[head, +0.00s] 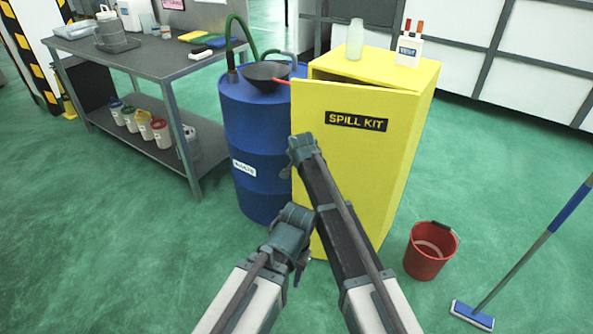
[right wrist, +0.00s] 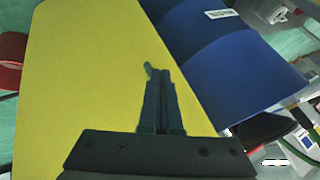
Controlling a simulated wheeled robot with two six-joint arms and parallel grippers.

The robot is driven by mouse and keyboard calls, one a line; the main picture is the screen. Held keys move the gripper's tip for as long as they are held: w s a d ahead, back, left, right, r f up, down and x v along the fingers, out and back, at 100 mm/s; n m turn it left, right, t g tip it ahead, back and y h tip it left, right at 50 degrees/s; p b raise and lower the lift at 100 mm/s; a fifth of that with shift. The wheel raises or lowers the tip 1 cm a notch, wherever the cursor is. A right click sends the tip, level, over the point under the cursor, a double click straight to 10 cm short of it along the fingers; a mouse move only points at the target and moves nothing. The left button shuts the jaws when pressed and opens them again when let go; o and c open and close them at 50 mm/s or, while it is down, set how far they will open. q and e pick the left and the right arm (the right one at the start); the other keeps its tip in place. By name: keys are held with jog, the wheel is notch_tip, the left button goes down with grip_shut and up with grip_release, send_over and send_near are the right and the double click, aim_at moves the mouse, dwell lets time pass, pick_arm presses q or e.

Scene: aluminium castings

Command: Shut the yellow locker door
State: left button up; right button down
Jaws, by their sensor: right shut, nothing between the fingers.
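The yellow locker (head: 400,70) stands upright right of the blue drum. Its door (head: 345,105), marked SPILL KIT, is ajar: the left edge stands out from the body, with a dark gap at the top. My right arm reaches up across the door's left part in the head view, and its fingers cannot be made out there. In the right wrist view my right gripper (right wrist: 162,75) is shut and empty in front of the yellow panel (right wrist: 85,75); I cannot tell whether it touches. My left arm ends low in front of the door; its fingers do not show.
A blue drum (head: 258,125) with a funnel stands close by the door's left edge. A red bucket (head: 430,252) and a mop (head: 520,265) are at right. A grey bench (head: 150,62) stands left.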

jog(key=w+d, duration=0.1)
jog(key=w, duration=1.1)
jog(key=shift+w+d, duration=0.2)
jog(key=shift+d, duration=0.15)
jog(key=shift+s, duration=0.15)
